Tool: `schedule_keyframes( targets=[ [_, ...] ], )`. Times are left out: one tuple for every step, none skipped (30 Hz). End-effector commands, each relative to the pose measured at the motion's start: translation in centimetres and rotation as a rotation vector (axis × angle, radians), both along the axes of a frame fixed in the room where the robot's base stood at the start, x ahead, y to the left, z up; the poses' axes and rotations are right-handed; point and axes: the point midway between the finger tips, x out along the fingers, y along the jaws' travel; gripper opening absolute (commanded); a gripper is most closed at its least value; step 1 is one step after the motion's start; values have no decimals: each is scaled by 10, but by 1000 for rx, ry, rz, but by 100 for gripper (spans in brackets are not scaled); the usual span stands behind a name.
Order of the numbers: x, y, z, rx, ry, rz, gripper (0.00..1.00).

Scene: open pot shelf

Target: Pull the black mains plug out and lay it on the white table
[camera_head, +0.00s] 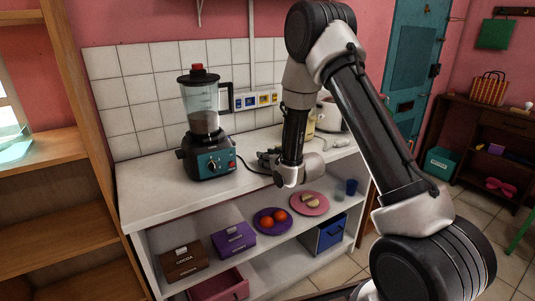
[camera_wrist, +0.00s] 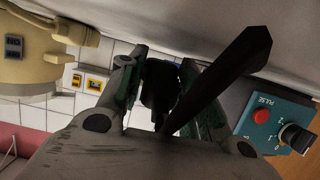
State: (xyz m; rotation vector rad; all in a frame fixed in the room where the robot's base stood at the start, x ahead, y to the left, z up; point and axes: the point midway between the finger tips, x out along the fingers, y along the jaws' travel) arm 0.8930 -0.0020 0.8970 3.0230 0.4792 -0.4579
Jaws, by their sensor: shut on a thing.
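The black mains plug (camera_wrist: 160,88) is between my gripper's fingers in the wrist view, with its thick dark cord (camera_wrist: 228,72) running up to the right. My gripper (camera_wrist: 163,80) is shut on it. In the head view my gripper (camera_head: 268,158) is low over the back of the white table (camera_head: 155,200), to the right of the blender, and hides the plug. The plug is away from the wall socket strip (camera_head: 255,100). I cannot tell whether it touches the table. The cord (camera_head: 250,167) runs from the blender to my gripper.
The blender (camera_head: 203,125) with a teal base stands left of my gripper. A white pot (camera_head: 330,117) stands to the right, behind my arm. The front left of the table is clear. The shelf below holds boxes, a purple plate (camera_head: 262,226) and a pink plate (camera_head: 322,207).

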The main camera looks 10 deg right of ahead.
Motion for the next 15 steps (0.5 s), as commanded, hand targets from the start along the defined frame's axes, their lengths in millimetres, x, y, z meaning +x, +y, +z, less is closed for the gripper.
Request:
schedule_keyframes(
  targets=[
    [0, 0, -2, 0, 0, 0, 0],
    [0, 0, -2, 0, 0, 0, 0],
    [0, 0, -3, 0, 0, 0, 0],
    [0, 0, -3, 0, 0, 0, 0],
    [0, 0, -3, 0, 0, 0, 0],
    [0, 0, -3, 0, 0, 0, 0],
    [0, 0, -2, 0, 0, 0, 0],
    [0, 0, -2, 0, 0, 0, 0],
    [0, 0, -2, 0, 0, 0, 35],
    [0, 0, -2, 0, 0, 0, 41],
    [0, 0, -2, 0, 0, 0, 46],
    [0, 0, -2, 0, 0, 0, 53],
    [0, 0, -2, 0, 0, 0, 58],
    [0, 0, -2, 0, 0, 0, 58],
    [0, 0, -2, 0, 0, 0, 58]
  ],
)
